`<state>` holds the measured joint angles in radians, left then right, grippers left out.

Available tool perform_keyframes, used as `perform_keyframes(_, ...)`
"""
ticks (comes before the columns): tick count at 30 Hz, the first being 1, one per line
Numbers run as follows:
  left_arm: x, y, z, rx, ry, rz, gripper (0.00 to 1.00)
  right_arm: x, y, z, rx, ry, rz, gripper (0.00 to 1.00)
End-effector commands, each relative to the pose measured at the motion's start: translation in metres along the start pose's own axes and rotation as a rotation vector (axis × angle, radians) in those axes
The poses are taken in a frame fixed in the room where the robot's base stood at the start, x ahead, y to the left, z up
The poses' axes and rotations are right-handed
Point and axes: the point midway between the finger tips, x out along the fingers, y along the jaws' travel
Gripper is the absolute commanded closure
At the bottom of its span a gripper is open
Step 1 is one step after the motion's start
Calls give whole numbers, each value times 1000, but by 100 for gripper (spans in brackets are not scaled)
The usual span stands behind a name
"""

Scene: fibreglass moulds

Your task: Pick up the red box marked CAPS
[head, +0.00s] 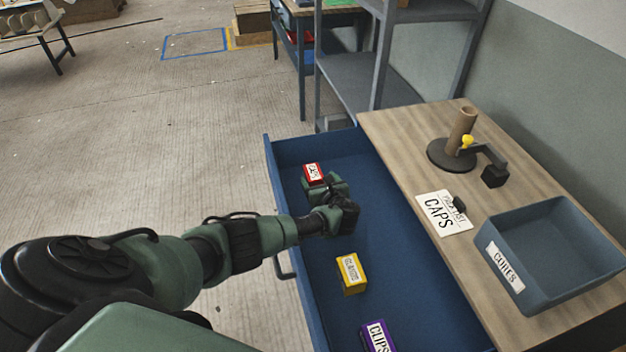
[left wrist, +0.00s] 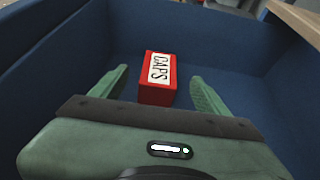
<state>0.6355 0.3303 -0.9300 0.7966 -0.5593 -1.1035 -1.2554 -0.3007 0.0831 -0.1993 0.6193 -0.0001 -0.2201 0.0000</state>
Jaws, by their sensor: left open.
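The red box marked CAPS (head: 313,173) lies in the open blue drawer (head: 385,268), near its far end. In the left wrist view the red box (left wrist: 158,78) sits between and just beyond the two green fingers, with its white CAPS label showing. My left gripper (head: 322,184) is open and reaches into the drawer right at the box; in the left wrist view its fingers (left wrist: 157,88) stand apart on either side. I see a gap on each side of the box there. My right gripper is in neither view.
A yellow box (head: 351,273) and a purple box marked CLIPS (head: 377,337) lie nearer in the drawer. The wooden top (head: 395,135) to the right holds a CAPS card (head: 444,213), a CORES bin (head: 560,250) and a round black stand (head: 448,155). Drawer walls surround the gripper.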

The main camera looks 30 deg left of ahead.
Motion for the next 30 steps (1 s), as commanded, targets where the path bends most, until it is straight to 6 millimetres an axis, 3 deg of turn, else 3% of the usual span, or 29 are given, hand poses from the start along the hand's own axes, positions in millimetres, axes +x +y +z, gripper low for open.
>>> perform_keyframes(13,47,0,-4,0,-1,1,25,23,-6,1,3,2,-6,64)
perform_keyframes(24,53,0,-1,0,1,0,25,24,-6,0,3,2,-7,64)
perform_keyframes(30,53,0,-2,0,0,0,80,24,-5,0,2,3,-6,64)
